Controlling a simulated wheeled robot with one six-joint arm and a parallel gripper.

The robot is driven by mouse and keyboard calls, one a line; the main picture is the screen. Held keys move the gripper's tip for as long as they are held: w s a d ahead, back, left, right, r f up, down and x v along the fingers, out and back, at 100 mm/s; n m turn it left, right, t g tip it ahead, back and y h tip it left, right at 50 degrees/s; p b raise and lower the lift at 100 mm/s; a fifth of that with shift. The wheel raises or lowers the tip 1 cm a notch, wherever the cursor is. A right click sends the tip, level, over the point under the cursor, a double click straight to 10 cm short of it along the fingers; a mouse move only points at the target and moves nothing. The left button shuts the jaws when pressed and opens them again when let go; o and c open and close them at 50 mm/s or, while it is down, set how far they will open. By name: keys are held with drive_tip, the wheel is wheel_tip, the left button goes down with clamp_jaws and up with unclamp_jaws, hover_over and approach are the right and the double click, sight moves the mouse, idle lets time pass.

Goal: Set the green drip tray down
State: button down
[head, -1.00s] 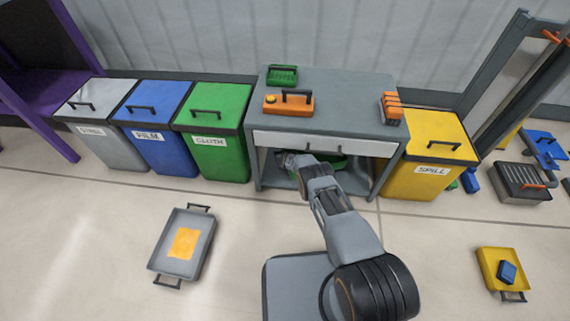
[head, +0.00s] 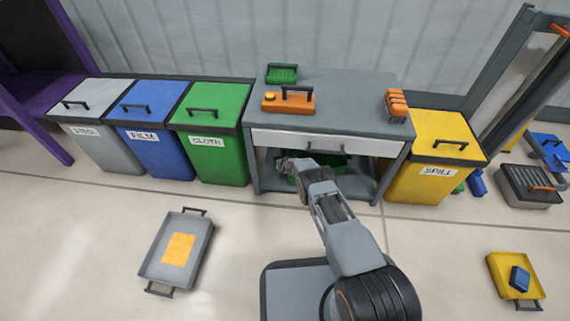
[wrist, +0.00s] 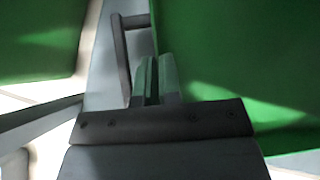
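The green drip tray (head: 333,161) is in the open space under the grey table's drawer, partly hidden by my arm and the table. My gripper (head: 284,163) reaches in there, near the table's left leg. In the wrist view, a large green surface, seemingly the tray (wrist: 235,60), fills the right side, with a dark grey handle (wrist: 122,60) at its left edge. My gripper's fingers (wrist: 154,75) are close together, right beside the handle, with a narrow dark strip between them. I cannot tell whether they hold part of the handle.
The grey table (head: 350,85) carries a green item, an orange box and an orange rack. Green (head: 212,145) and yellow (head: 430,175) bins flank it. A grey tray (head: 200,250) with an orange sheet and a yellow tray (head: 500,268) lie on the open floor.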

drive_tip(key=shift+w, duration=0.15)
drive_tip(key=c, duration=1.7)
unclamp_jaws()
drive_tip(key=shift+f, duration=0.15)
drive_tip(key=o, duration=0.4)
